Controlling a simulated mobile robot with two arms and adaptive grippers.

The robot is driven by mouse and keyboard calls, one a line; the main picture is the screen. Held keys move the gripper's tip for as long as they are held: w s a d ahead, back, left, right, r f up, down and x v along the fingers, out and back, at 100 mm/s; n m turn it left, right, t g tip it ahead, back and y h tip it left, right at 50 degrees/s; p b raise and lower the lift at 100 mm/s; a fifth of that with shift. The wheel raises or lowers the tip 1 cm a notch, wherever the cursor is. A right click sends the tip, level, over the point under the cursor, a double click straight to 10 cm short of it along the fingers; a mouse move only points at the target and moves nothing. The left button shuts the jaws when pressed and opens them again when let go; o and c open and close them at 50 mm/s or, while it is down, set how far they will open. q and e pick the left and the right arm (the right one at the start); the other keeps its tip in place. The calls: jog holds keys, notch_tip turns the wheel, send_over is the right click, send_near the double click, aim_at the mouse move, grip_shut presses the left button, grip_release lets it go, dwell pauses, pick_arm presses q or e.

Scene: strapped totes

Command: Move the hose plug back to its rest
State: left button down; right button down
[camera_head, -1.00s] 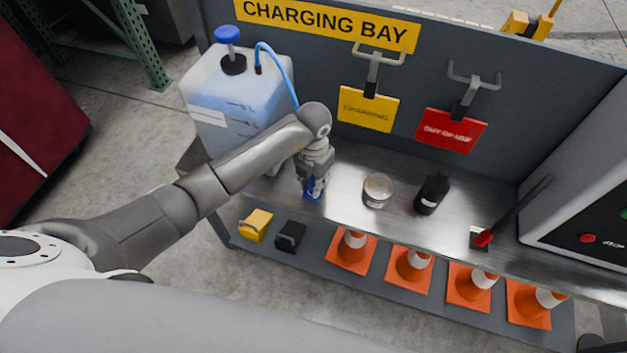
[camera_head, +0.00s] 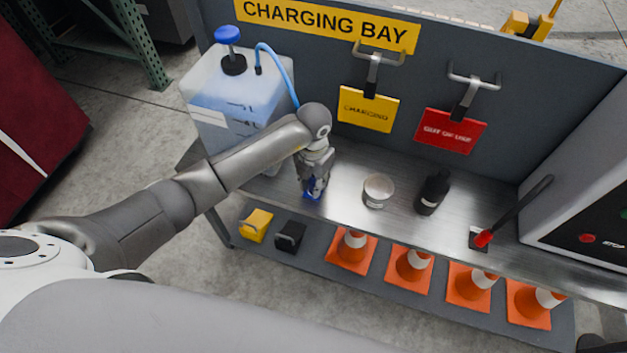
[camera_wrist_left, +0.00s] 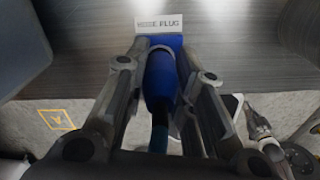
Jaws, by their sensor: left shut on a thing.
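My left gripper (camera_head: 314,186) is shut on the blue hose plug, low at the front edge of the metal shelf. In the left wrist view the hose plug (camera_wrist_left: 160,76) lies between the two fingers (camera_wrist_left: 158,85). Its far end meets a blue rest (camera_wrist_left: 176,42) beside a white label reading HOSE PLUG (camera_wrist_left: 158,23). I cannot tell whether the plug is fully seated. In the head view the gripper hides most of the plug, and a bit of blue (camera_head: 312,196) shows under the fingertips. The blue hose (camera_head: 283,66) runs from the tank down behind my wrist.
The translucent tank (camera_head: 205,85) stands left of the gripper. A round tin (camera_head: 378,191), a black bottle (camera_head: 432,194) and a red-tipped lever (camera_head: 484,238) are to the right. Orange cones (camera_head: 411,263) stand on the lower shelf. CHARGING and OUT OF USE signs hang behind.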

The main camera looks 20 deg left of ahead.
pick_arm(q)
jog(key=shift+f+b, duration=0.5)
jog(key=shift+f, duration=0.1)
jog(key=c, duration=1.1)
grip_release()
jog(key=shift+c, duration=0.2)
jog(key=shift+r, duration=0.1)
notch_tip(320, 180, up, 12)
jog(key=shift+f, duration=0.1)
